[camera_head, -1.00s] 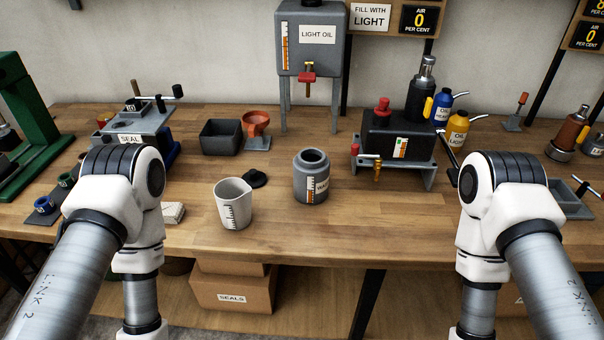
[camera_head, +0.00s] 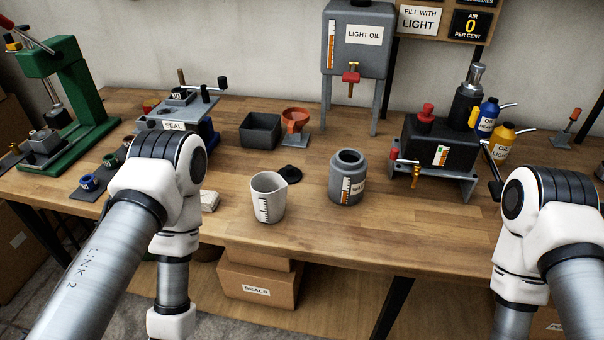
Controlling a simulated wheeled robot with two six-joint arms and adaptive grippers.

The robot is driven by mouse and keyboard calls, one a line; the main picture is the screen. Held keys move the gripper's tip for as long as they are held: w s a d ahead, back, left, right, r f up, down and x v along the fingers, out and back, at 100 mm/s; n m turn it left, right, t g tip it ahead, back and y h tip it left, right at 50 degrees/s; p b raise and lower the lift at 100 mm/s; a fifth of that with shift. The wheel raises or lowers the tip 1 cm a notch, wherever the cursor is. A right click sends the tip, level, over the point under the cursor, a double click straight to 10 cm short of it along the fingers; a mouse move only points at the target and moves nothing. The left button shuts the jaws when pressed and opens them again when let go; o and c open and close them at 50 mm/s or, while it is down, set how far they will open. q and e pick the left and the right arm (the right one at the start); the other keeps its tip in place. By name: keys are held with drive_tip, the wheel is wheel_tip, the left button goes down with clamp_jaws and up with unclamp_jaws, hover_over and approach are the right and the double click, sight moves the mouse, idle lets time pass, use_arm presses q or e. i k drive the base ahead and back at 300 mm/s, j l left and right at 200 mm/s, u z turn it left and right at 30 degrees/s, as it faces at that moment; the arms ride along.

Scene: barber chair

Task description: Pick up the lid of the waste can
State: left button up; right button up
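A small black lid with a knob (camera_head: 290,171) lies on the wooden bench, behind the white measuring beaker (camera_head: 268,200). A grey can (camera_head: 346,181) stands upright to the right of the lid, its round mouth open. It carries a level scale and a label that is only partly readable, perhaps the waste can. The lid and can are apart. Links of both my arms show at the left and right, in front of the bench. Neither gripper shows in the view.
A dark square bin (camera_head: 260,131) and an orange funnel on a stand (camera_head: 296,122) stand behind the lid. The light oil tank (camera_head: 356,40) is at the back. A black pump unit (camera_head: 437,147) stands right of the can. Bare bench (camera_head: 325,232) lies in front.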

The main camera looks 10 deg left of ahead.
sight(292, 175)
drive_tip(key=j+z, duration=0.35)
drive_tip(key=k+j+z, duration=0.1)
drive_tip(key=j+z, duration=0.3)
drive_tip(key=k+j+z, duration=0.15)
drive_tip(key=j+z, duration=0.2)
